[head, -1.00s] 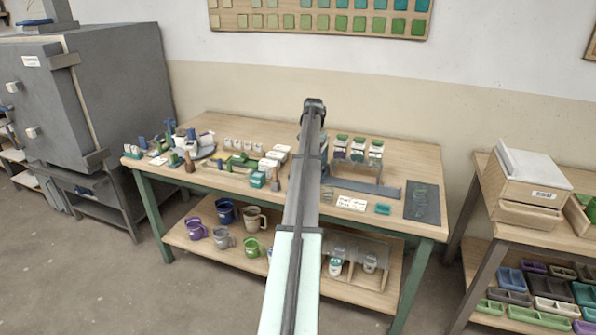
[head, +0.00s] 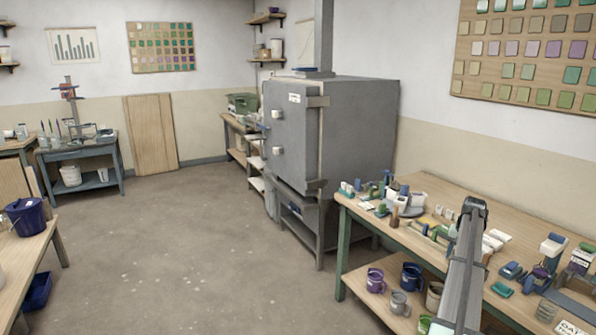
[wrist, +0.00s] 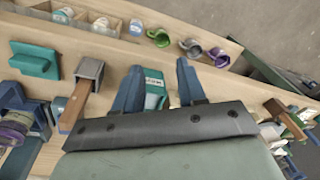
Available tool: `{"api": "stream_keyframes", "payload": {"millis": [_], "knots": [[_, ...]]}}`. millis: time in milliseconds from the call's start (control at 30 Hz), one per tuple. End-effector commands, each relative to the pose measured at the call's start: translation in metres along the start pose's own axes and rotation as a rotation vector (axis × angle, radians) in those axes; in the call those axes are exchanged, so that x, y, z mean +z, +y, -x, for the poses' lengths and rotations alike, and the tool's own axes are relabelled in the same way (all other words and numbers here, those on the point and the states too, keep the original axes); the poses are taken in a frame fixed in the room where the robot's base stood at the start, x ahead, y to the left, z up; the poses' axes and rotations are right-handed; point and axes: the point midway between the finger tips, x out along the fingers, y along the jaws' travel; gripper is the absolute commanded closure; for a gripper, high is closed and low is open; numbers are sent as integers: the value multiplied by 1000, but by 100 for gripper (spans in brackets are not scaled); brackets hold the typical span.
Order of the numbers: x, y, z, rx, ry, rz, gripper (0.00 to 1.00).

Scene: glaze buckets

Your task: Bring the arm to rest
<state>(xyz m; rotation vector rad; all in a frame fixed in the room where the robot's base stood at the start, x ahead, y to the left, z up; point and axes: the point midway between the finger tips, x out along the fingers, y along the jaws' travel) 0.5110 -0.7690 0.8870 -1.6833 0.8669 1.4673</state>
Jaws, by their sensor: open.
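My arm shows in the head view as a grey link (head: 462,265) raised over the left part of the long workbench, at the lower right; my gripper is not visible there. In the wrist view my gripper (wrist: 158,84) has its two blue-grey fingers spread apart. A teal block with a white label (wrist: 154,92) shows between the fingers. No grip on it shows, and I cannot tell its distance from the fingertips.
The workbench (head: 415,240) is crowded with small tools and blocks; mugs, including a purple mug (head: 375,280), stand on its lower shelf. A grey kiln (head: 350,130) stands beyond the bench. The floor (head: 200,230) at the middle left is open. A dark blue bucket (head: 27,217) stands on a left table.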

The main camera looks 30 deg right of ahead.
Motion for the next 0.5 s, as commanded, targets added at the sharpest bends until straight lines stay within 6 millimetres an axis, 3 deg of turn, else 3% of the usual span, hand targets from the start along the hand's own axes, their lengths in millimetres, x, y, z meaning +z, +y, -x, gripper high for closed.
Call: {"api": "stream_keyframes", "payload": {"millis": [33,267,500], "knots": [[15,-17,-21,0,-18,19,60],[82,-96,-113,5,-97,116,60],[174,-168,-202,22,-183,228,60]]}}
